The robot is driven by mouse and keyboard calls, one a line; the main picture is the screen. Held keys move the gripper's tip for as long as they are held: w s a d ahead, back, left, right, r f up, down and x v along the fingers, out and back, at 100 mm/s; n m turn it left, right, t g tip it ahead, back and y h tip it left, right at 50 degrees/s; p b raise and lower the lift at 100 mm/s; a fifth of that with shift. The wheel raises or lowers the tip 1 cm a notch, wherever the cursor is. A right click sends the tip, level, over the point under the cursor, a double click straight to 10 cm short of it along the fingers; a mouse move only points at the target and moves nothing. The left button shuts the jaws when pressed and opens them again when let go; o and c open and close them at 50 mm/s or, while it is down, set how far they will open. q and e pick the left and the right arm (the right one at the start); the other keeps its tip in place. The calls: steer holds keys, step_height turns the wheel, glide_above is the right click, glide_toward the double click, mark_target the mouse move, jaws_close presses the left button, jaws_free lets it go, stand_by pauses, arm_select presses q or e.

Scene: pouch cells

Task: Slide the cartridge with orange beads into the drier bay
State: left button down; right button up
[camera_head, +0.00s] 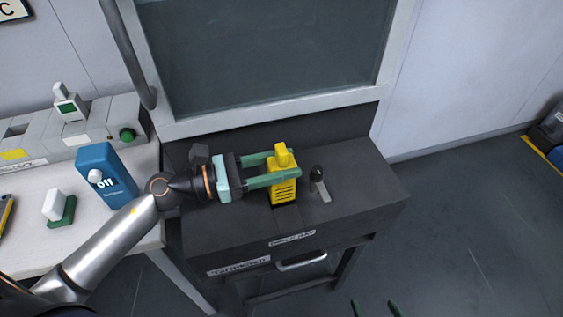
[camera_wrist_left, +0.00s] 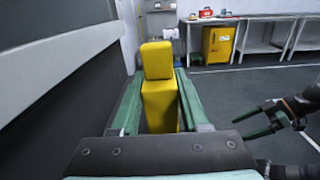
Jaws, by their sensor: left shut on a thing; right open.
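A yellow cartridge (camera_head: 283,188) with a slotted face and a block-shaped top stands upright above the dark cabinet top (camera_head: 235,225). My left gripper (camera_head: 287,167) is shut on it, with green fingers on both sides; the cartridge also shows in the left wrist view (camera_wrist_left: 158,100). Bead colour cannot be made out. A dark slot (camera_head: 288,217) shows at the cartridge's foot, behind a small, hard-to-read label (camera_head: 292,239). Whether the cartridge's lower end is in the slot cannot be told. My right gripper (camera_head: 375,308) is open and empty, at the bottom edge.
A grey lever with a black knob (camera_head: 319,184) stands just right of the cartridge. A framed window (camera_head: 265,50) rises behind the cabinet. A blue box (camera_head: 105,175) and a white-and-green block (camera_head: 58,208) sit on the left bench. The right part of the cabinet top is clear.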

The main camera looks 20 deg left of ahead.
mark_target(269, 188)
steer(key=shift+s+f, duration=0.15)
steer(key=shift+f, duration=0.05)
arm_select(q)
steer(key=shift+r, duration=0.1)
arm_select(e)
steer(key=shift+w+r, duration=0.15)
steer(key=shift+w, duration=0.2)
stand_by(0.3)
steer(key=shift+a+r, duration=0.1)
arm_select(q)
steer(key=shift+f+b, duration=0.4)
steer(key=shift+b, duration=0.15)
arm_select(e)
steer(key=shift+s+f, duration=0.1)
steer(key=shift+f, duration=0.2)
arm_select(q)
steer(key=shift+f+b, duration=0.3)
arm_select(e)
steer(key=shift+f, duration=0.25)
arm_select(q)
steer(key=shift+f+b, duration=2.1)
steer(key=shift+f, duration=0.1)
arm_select(e)
steer(key=shift+s+d+f, duration=0.1)
steer(key=shift+d+f, duration=0.05)
steer(key=shift+f, duration=0.65)
steer(key=shift+s+d+f, duration=0.1)
steer(key=shift+d+f, duration=0.05)
steer(key=shift+f, duration=0.65)
